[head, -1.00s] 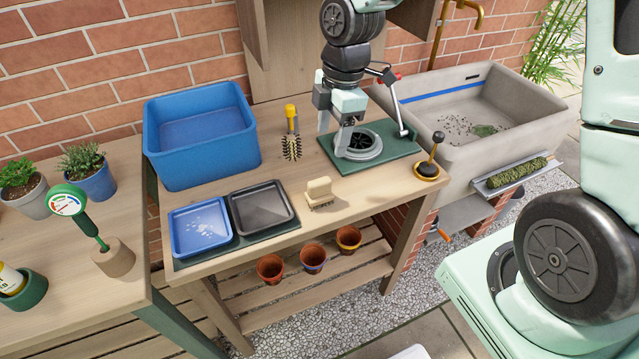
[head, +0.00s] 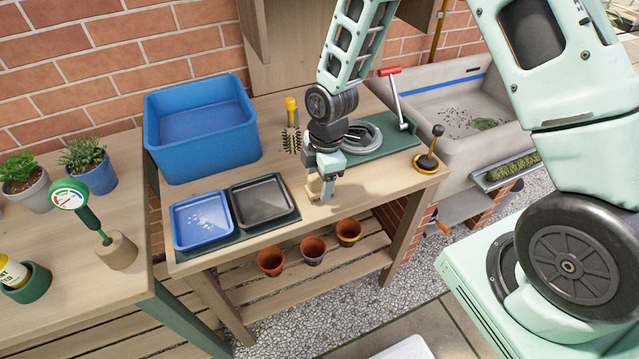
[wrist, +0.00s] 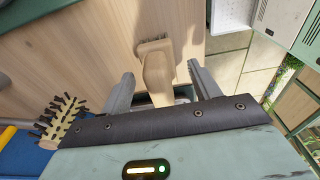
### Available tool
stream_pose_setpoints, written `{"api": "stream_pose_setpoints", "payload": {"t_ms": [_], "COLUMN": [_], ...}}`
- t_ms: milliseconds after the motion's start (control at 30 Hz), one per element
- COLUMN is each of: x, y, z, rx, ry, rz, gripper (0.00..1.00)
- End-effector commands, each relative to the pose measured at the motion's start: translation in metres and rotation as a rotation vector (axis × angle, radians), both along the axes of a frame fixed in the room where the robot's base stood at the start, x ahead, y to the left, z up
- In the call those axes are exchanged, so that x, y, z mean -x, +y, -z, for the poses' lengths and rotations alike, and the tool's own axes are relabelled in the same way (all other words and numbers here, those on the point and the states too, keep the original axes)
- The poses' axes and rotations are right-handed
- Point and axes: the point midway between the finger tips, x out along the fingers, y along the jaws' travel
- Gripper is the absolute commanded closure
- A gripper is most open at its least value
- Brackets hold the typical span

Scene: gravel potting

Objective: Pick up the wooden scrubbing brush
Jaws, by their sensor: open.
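The wooden scrubbing brush (wrist: 157,72) stands on the bench near its front edge, a pale wood block with short bristles. In the head view the brush (head: 313,186) is mostly hidden behind my gripper (head: 327,188). In the wrist view my gripper (wrist: 160,80) is open, with one finger on each side of the brush's block. I cannot tell whether either finger touches it.
Left of the brush are a black tray (head: 262,202) and a blue tray (head: 202,220). Behind are a yellow-handled bristle brush (head: 291,135), a blue tub (head: 200,140) and a green board with a red-handled lever (head: 396,100). A black-knobbed tamper (head: 429,158) stands right.

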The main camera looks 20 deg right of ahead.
Motion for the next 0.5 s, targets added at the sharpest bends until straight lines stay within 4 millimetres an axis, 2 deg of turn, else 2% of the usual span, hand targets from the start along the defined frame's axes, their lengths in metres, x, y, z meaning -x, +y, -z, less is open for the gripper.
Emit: {"api": "stream_pose_setpoints", "payload": {"t_ms": [133,400,433,500], "x": [0.001,0.000,0.000,0.000], "y": [0.001,0.002,0.002,0.002], "z": [0.015,0.019,0.019,0.019], "rx": [0.000,0.000,0.000,0.000], "ry": [0.002,0.000,0.000,0.000], "rz": [0.001,0.000,0.000,0.000], "gripper": [0.38,0.38,0.41,0.60]}}
